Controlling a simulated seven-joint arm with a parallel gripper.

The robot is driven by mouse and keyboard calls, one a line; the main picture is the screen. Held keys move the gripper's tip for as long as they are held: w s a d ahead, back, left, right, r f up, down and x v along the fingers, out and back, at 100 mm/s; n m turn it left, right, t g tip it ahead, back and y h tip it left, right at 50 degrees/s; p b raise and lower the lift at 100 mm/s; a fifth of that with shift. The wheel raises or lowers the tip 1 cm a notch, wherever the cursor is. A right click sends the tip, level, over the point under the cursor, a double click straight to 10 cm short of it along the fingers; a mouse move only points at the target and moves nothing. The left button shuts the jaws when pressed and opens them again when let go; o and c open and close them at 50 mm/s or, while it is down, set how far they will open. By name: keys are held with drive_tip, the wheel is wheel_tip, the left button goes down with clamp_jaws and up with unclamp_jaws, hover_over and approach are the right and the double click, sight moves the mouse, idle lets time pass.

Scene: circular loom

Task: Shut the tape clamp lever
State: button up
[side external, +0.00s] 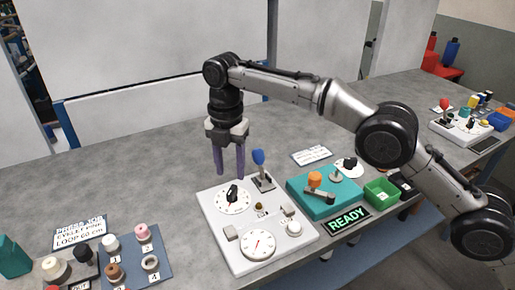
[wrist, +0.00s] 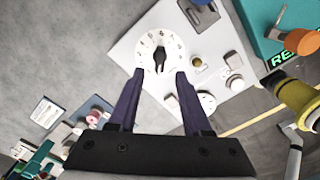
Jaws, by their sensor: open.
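A teal block (side external: 338,207) carries a lever with an orange knob (side external: 314,179) and a grey arm lying low across its top. In the wrist view the orange knob (wrist: 302,41) is at the upper right. A blue-knobbed lever (side external: 258,156) stands upright on the white panel (side external: 216,224). I cannot tell by label which one is the tape clamp lever. My gripper (side external: 230,172) is open and empty, pointing down over the back left of the panel. In the wrist view its fingers (wrist: 160,75) frame the panel's black-knobbed dial (wrist: 160,47), touching nothing that I can see.
A green bin (side external: 381,191) and a READY sign (side external: 348,220) sit by the teal block. A blue tray (side external: 133,270) with several spools is at the front left. Another white control panel (side external: 458,131) is at the far right.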

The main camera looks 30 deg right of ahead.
drive_tip(key=shift+c, duration=1.2)
drive_tip(key=shift+d+f+m, duration=0.15)
drive_tip(key=shift+d+m, duration=0.15)
drive_tip(key=shift+m, duration=0.1)
drive_tip(key=shift+c, duration=1.1)
drive_tip(key=d+m+y, duration=0.1)
drive_tip(key=d+m+g, duration=0.1)
drive_tip(key=m, duration=0.1)
drive_tip(key=shift+s+f+g+y, duration=0.15)
drive_tip(key=shift+f+g+y, duration=0.15)
drive_tip(key=shift+f+y, duration=0.1)
clamp_jaws()
drive_tip(key=w+d+r+m+y, duration=0.15)
drive_tip(key=d+m+y, duration=0.35)
drive_tip(key=m, duration=0.5)
drive_tip(key=w+d+r+m+y, duration=0.1)
drive_tip(key=d+r+m+y, duration=0.2)
drive_tip(key=d+m+y, duration=0.5)
drive_tip(key=w+d+f+m+t, duration=0.1)
drive_tip(key=w+f+m, duration=0.1)
drive_tip(key=f+m, duration=0.1)
drive_tip(key=w+d+f+m+t+y, duration=0.1)
drive_tip(key=w+d+f+m, duration=0.1)
drive_tip(key=f+m, duration=0.1)
drive_tip(key=w+d+f+m+t+y, duration=0.1)
drive_tip(key=w+d+f+m, duration=0.1)
drive_tip(key=m, duration=0.3)
drive_tip(key=shift+w+f+t, duration=0.4)
drive_tip(key=shift+w+f, duration=0.1)
drive_tip(key=shift+w, duration=0.1)
